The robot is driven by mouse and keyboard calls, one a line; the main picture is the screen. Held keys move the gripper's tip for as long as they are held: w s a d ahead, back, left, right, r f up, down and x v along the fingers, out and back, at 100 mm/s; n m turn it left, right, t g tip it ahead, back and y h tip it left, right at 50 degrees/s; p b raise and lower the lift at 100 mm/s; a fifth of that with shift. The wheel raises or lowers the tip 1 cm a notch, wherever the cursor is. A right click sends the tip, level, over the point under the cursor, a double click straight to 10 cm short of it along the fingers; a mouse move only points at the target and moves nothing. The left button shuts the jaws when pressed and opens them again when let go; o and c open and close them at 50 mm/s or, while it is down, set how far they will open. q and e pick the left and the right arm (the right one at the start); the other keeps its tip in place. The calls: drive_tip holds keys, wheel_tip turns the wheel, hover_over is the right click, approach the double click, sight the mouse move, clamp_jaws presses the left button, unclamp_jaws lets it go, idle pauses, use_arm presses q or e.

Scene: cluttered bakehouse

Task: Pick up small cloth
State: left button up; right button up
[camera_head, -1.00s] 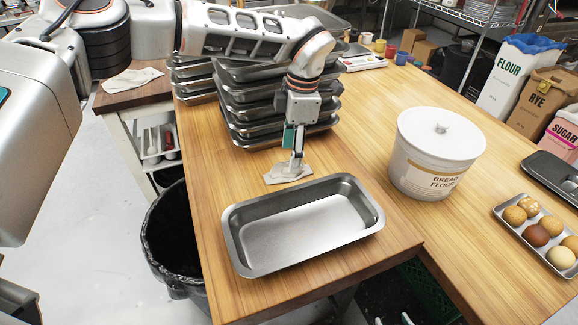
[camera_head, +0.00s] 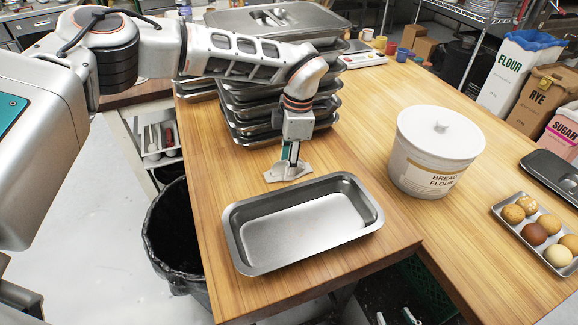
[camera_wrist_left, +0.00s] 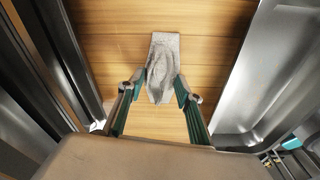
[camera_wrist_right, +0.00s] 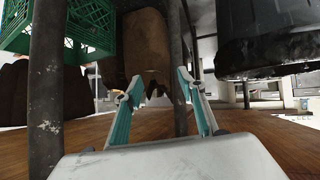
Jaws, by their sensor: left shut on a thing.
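The small grey cloth (camera_head: 290,172) lies on the wooden table just behind the empty baking tin. In the left wrist view the cloth (camera_wrist_left: 161,68) is bunched up in a ridge between the fingers, its far end flat on the wood. My left gripper (camera_head: 287,170) points straight down and is shut on the cloth; it also shows in the left wrist view (camera_wrist_left: 158,82). My right gripper is outside the head view. In the right wrist view my right gripper (camera_wrist_right: 160,76) is open and empty, low down near table legs.
A metal baking tin (camera_head: 231,217) stands close in front of the cloth. Stacked metal pans (camera_head: 240,108) stand close behind. A black-lined bin (camera_head: 172,235) stands left of the table.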

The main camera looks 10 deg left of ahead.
use_arm(q)
drive_tip(key=shift+r, duration=0.1)
wheel_tip(320, 180, up, 20)
drive_tip(key=shift+b, duration=0.4)
idle(0.3)
drive_tip(key=o, duration=0.3)
drive_tip(key=shift+c, duration=0.8)
